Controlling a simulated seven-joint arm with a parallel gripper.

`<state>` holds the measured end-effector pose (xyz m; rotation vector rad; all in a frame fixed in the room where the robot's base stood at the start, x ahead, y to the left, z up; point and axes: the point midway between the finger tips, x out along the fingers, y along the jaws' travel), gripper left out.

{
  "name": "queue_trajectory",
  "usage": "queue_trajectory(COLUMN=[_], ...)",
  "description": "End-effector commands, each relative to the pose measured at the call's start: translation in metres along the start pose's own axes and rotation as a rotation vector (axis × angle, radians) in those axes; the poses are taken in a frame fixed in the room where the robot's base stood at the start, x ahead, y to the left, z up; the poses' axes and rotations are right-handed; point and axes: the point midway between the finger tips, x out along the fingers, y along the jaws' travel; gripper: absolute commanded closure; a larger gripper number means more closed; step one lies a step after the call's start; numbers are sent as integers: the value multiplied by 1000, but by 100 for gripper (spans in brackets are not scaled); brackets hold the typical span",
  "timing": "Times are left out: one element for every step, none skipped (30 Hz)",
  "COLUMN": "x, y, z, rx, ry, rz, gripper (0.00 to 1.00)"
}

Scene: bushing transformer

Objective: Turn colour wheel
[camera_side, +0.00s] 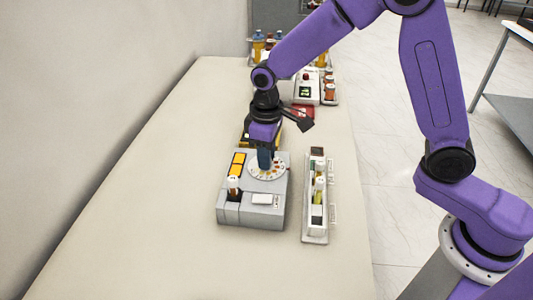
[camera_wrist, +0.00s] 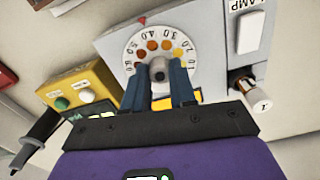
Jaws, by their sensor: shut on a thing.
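The colour wheel (camera_side: 277,172) is a white dial with coloured spots on top of a grey box (camera_side: 238,214). In the wrist view, the colour wheel (camera_wrist: 151,36) shows numbers and orange, red and yellow spots around a dark central knob (camera_wrist: 158,70). A red pointer mark (camera_wrist: 142,20) is on the box at the wheel's edge. My gripper (camera_side: 265,166) points down at the wheel. In the wrist view, the blue fingers of my gripper (camera_wrist: 158,84) are shut on the knob, one on each side. The fingers hide the near part of the wheel.
A vial (camera_side: 233,184) stands in the grey box's front left. A narrow rack (camera_side: 317,222) with vials stands to the right. A yellow box with buttons (camera_wrist: 76,96) sits close by. More devices (camera_side: 308,90) stand behind. The table's front is clear.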

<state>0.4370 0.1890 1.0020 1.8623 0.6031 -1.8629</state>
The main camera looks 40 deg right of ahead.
Motion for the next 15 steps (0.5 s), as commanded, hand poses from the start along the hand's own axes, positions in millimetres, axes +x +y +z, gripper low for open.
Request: queue_trajectory(x=[0,0,0,0,0,0,0,0,0,0,0,0,0,0,0], y=[0,0,0,0,0,0,0,0,0,0,0,0,0,0,0], z=[0,0,0,0,0,0,0,0,0,0,0,0,0,0,0], rx=[0,0,0,0,-1,-1,-1,-1,-1,-1,-1,-2,-2,-2,-2], ry=[0,0,0,0,0,0,0,0,0,0,0,0,0,0,0], rz=[0,0,0,0,0,0,0,0,0,0,0,0,0,0,0], gripper=[100,100,100,100,100,100,68,58,49,49,49,49,49,49,49])
